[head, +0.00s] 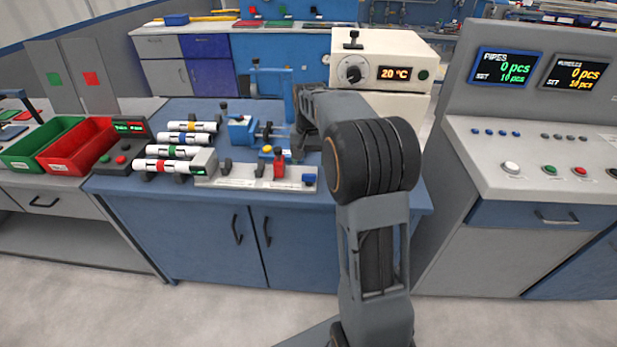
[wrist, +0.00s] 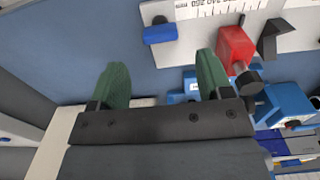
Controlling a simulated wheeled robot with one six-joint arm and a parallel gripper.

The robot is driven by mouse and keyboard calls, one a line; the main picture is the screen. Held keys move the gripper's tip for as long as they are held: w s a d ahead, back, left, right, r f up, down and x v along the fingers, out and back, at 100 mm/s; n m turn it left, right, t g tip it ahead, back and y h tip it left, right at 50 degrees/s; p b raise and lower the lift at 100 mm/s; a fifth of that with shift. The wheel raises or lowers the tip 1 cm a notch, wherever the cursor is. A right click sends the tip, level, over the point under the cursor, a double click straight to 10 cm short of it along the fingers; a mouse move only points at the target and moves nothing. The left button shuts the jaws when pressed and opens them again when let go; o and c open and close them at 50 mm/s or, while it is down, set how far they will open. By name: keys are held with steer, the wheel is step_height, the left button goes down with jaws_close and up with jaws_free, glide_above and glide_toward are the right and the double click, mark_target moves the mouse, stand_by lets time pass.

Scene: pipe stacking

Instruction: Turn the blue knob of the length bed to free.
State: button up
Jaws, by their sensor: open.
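The length bed (head: 236,183) is a pale ruled bar along the front of the blue bench in the head view. Its blue knob (head: 309,180) is at the right end; in the wrist view the blue knob (wrist: 160,33) is at the top, on the end of the white bed (wrist: 187,10). My gripper (wrist: 163,75) has two green fingers spread apart with nothing between them. The knob appears beyond the fingertips, between their lines and apart from them. In the head view my arm hides the fingers. I cannot read the knob's setting.
A red block (head: 279,165) stands on the bed near the knob; it is also by the right finger in the wrist view (wrist: 235,48). Blue fixtures (wrist: 282,103) lie close by. White pipes with coloured bands (head: 185,139) lie left of the bed.

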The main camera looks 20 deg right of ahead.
mark_target(309, 174)
step_height(309, 174, down, 7)
steer(key=shift+r+b, duration=0.2)
steer(key=shift+b, duration=0.1)
steer(key=shift+c, duration=0.3)
steer(key=c, duration=0.9)
steer(key=shift+o, duration=0.2)
